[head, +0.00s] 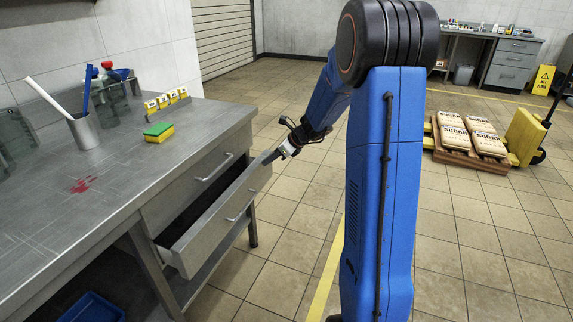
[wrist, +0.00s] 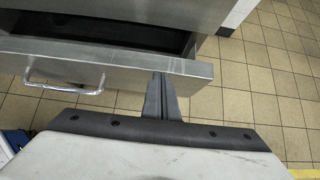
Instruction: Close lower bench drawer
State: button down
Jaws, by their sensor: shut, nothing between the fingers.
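The lower bench drawer (head: 222,229) is partly pulled out of the steel bench, below the shut upper drawer (head: 203,180). Its dark inside shows behind the front panel. In the wrist view the lower drawer's front (wrist: 130,72) spans the picture, with its bar handle (wrist: 65,82) at the left. My gripper (head: 270,157) is shut and empty at the drawer front's far right end. In the wrist view its fingertips (wrist: 161,76) overlap the front panel near its right end, away from the handle. I cannot tell whether they touch it.
A blue bin (head: 92,308) sits under the bench. Sugar sacks (head: 472,135) on a pallet stand farther off.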

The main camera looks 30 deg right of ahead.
aim_at(258, 161)
jog(key=shift+w+a, duration=0.8)
jog(key=shift+w, duration=0.2)
jog(key=shift+w+a, duration=0.75)
jog(key=shift+w, duration=0.25)
